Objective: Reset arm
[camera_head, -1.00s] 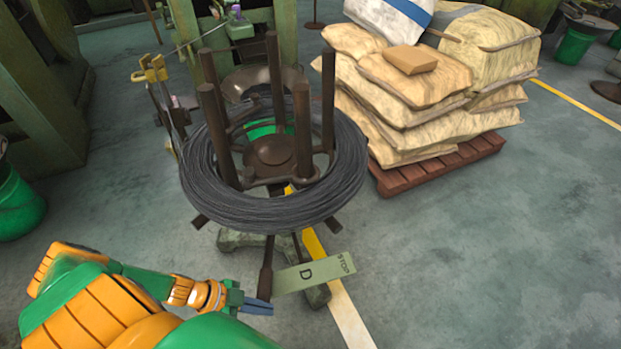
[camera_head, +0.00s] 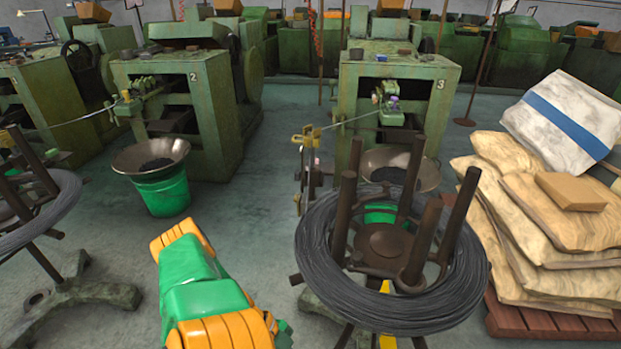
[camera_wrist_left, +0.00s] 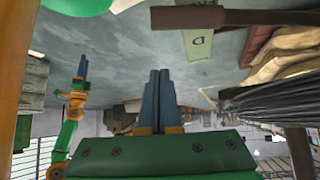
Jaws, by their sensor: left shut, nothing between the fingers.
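My left arm (camera_head: 205,290), green and orange, reaches in from the bottom of the head view, and its fingertips are out of sight there. In the left wrist view my left gripper (camera_wrist_left: 157,98) has its two blue fingers pressed together with nothing between them. A second arm of mine shows small at the left of that view, with its blue-fingered right gripper (camera_wrist_left: 82,66) too small to judge. The left fingers are apart from the wire coil (camera_wrist_left: 270,104), which is at the right of the wrist view.
A wire coil on a brown post stand (camera_head: 385,285) is right of my left arm. Stacked sacks (camera_head: 545,225) on a pallet (camera_head: 530,322) are farther right. A green bucket (camera_head: 165,195) stands before machine 2 (camera_head: 190,110). A label marked D (camera_wrist_left: 203,44) shows in the wrist view.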

